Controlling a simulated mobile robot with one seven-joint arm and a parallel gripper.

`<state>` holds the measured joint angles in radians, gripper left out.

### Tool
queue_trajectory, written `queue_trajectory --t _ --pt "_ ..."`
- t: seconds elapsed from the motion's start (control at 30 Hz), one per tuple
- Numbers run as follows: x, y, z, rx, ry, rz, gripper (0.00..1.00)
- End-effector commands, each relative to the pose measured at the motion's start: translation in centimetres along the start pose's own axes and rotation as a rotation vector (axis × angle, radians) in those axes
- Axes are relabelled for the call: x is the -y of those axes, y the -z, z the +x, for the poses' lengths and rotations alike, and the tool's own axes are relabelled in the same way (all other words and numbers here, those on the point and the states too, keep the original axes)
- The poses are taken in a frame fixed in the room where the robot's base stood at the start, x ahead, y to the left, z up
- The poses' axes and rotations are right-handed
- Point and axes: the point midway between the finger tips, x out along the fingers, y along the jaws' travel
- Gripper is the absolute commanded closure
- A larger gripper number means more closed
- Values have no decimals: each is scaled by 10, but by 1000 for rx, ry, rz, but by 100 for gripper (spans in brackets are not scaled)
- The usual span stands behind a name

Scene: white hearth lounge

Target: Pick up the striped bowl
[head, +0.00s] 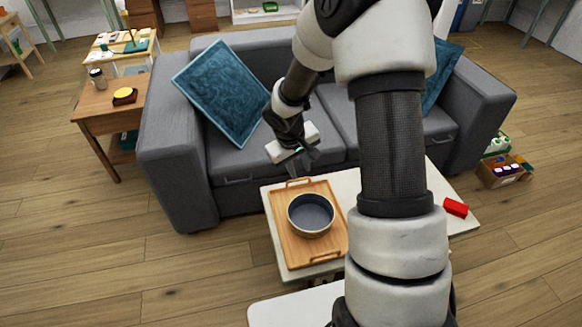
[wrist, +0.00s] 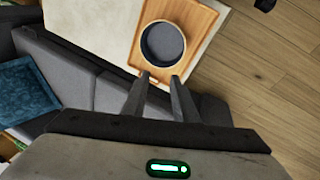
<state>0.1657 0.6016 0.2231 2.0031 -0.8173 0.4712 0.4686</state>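The bowl (head: 311,216) sits upright on a wooden tray (head: 286,235) on the low table (head: 264,205). Its inside is dark blue-grey and its rim is light; stripes cannot be made out. In the wrist view the bowl (wrist: 163,44) lies beyond my fingertips, inside the tray (wrist: 205,14). My gripper (head: 297,166) is above the far end of the tray, near the sofa's front edge, apart from the bowl. In the wrist view the two fingers of my gripper (wrist: 160,76) are spread with nothing between them.
A grey sofa (head: 229,167) with blue cushions (head: 226,92) stands behind the table. A red object (head: 455,208) lies at the table's right end. My arm hides the table's middle. A wooden side table (head: 95,103) stands at left; the floor at left is clear.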

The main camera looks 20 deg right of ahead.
Motion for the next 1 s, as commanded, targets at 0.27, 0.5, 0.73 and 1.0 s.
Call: queue_trajectory --t 0.27,0.5,0.73,1.0 --pt "60 -14 136 34 111 -54 74" --pt "72 -17 174 36 127 -60 74" --pt "78 -19 225 37 127 -59 74" --pt "82 -20 265 35 126 -59 74"
